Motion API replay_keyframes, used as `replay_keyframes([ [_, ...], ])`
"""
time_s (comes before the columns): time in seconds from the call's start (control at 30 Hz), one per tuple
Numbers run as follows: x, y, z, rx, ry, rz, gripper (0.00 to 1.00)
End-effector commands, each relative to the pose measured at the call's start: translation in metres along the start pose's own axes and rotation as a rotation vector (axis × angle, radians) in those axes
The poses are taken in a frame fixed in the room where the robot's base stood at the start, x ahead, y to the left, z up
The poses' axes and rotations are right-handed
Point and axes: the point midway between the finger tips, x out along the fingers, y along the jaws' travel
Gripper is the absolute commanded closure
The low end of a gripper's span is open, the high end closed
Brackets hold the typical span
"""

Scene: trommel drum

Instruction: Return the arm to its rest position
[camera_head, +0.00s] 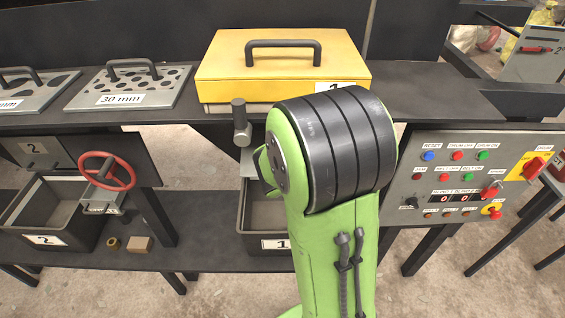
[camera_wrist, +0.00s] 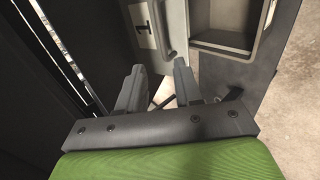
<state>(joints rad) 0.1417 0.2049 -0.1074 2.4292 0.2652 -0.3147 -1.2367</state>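My arm is green with a dark ribbed joint and fills the middle of the head view. My gripper (camera_wrist: 160,88) shows in the wrist view, with its two grey fingers apart and nothing between them. In the head view the gripper itself is hidden behind my arm. Beyond the fingers, the wrist view shows a grey panel (camera_wrist: 172,25) marked 1, with a handle, and an open pale compartment (camera_wrist: 225,42) to its right.
A yellow lidded box (camera_head: 225,70) and perforated plates (camera_head: 130,88) stand on the dark bench (camera_head: 430,85). A control panel (camera_head: 470,175) is right of my arm. A red handwheel (camera_head: 106,170) and a bin (camera_head: 45,215) marked 2 are left. Concrete floor shows below.

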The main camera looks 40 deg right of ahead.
Motion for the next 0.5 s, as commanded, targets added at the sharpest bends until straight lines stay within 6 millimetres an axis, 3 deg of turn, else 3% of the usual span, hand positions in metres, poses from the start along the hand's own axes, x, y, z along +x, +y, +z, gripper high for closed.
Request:
replay_keyframes([
  [0.37,0.001,0.000,0.000,0.001,0.000,-0.001,0.66],
  [0.43,-0.006,0.001,-0.003,0.035,0.009,-0.008,0.66],
  [0.5,-0.028,0.004,-0.010,0.142,0.035,-0.037,0.66],
])
